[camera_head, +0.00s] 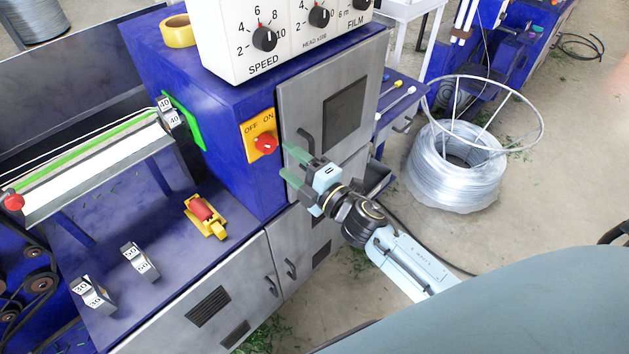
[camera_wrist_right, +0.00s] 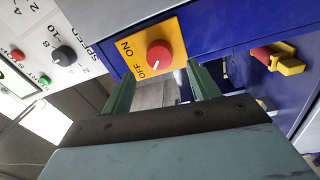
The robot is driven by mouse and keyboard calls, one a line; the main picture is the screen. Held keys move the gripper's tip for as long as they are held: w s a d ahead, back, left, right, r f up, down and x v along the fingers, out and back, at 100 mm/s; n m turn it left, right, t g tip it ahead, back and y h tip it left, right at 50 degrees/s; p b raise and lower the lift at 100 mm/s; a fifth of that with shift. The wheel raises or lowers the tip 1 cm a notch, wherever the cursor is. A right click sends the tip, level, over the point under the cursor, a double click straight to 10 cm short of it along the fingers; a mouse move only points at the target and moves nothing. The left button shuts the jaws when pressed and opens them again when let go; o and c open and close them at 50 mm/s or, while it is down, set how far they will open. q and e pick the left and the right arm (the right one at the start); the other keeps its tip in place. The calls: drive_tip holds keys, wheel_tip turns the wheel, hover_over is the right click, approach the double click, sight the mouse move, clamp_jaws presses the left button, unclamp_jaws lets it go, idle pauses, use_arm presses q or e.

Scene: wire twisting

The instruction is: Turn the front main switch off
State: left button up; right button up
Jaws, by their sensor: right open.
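The front main switch is a red knob (camera_head: 265,144) on a yellow plate (camera_head: 253,131) marked OFF and ON, on the blue machine front. In the right wrist view the red knob (camera_wrist_right: 159,54) sits on its yellow plate (camera_wrist_right: 140,57), just beyond and between the fingertips. My right gripper (camera_head: 287,154) is open, with its green fingers pointing at the switch. In the right wrist view its open fingers (camera_wrist_right: 158,80) are empty and appear apart from the knob. My left gripper is in neither view.
A grey cabinet door (camera_head: 300,100) with a dark handle stands right beside the switch. A white control box (camera_head: 285,35) with dials is above. A yellow and red device (camera_head: 206,216) lies on the blue bench to the left. A wire coil (camera_head: 455,165) stands on the floor at right.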

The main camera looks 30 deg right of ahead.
drive_tip(key=v, duration=0.7)
drive_tip(key=shift+s+d+b, duration=0.15)
drive_tip(key=shift+s+b, duration=0.15)
drive_tip(key=shift+b, duration=0.15)
drive_tip(key=shift+f, duration=0.15)
drive_tip(key=s+d+f+m+g+h+b, duration=0.1)
drive_tip(key=s+d+f+m+g+h, duration=0.15)
drive_tip(key=f, duration=0.85)
drive_tip(key=s+d+f+m+g+h+b, duration=0.15)
drive_tip(key=s+f+m, duration=0.25)
drive_tip(key=f, duration=0.7)
drive_tip(key=s+d+f+m+g+h, duration=0.1)
drive_tip(key=s+f+m+g, duration=0.25)
drive_tip(key=f, duration=0.75)
drive_tip(key=s+f+m+g, duration=0.2)
drive_tip(key=s+f, duration=0.4)
drive_tip(key=s, duration=0.3)
drive_tip(key=s+f+m+g+h+b, duration=0.1)
drive_tip(key=s+f+m+g, duration=0.2)
drive_tip(key=s+f, duration=0.3)
drive_tip(key=s+f+m+g+b, duration=0.1)
drive_tip(key=s+f+m+g, duration=0.2)
drive_tip(key=s+f, duration=0.4)
drive_tip(key=s+g, duration=0.1)
drive_tip(key=s, duration=0.5)
